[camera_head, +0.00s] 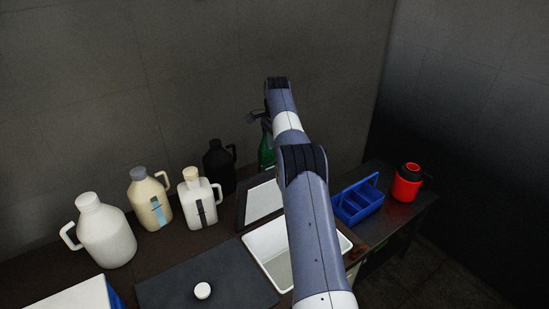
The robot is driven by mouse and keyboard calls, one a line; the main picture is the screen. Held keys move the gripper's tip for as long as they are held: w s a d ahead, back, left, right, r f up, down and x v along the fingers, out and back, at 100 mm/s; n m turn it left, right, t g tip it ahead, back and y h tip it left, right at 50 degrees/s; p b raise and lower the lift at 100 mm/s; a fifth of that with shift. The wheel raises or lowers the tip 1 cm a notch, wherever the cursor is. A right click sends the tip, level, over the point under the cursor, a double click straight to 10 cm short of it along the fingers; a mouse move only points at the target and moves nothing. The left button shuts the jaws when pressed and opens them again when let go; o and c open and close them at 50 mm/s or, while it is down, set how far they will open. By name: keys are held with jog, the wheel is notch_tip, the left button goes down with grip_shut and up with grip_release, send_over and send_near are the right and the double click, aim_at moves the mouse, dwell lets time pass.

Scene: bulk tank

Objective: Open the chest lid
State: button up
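My arm reaches from the bottom up over the counter. My gripper (256,116) shows small and dark beside the wrist, above a green bottle (266,152); its fingers are too small to read. A box with a white top and blue side (88,298) is cut off at the bottom left; it may be the chest, with its white top lying flat. A dark flat panel with a white round knob (203,291) lies to its right. A dark-framed panel with a pale face (263,200) stands tilted up behind a white open basin (265,251). I cannot tell for certain which is the chest lid.
White (106,235), cream (150,203), off-white (199,203) and black (217,165) jugs stand along the back wall. A blue divided caddy (358,203) and a red-and-black flask (407,183) stand at right. My arm hides part of the basin. Bare floor shows at bottom right.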

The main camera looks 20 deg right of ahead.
jog(key=shift+s+r, duration=0.15)
jog(key=shift+r, duration=1.75)
jog(key=shift+f, duration=0.15)
jog(key=f, duration=1)
jog(key=shift+w+f, duration=0.15)
jog(key=shift+w, duration=0.15)
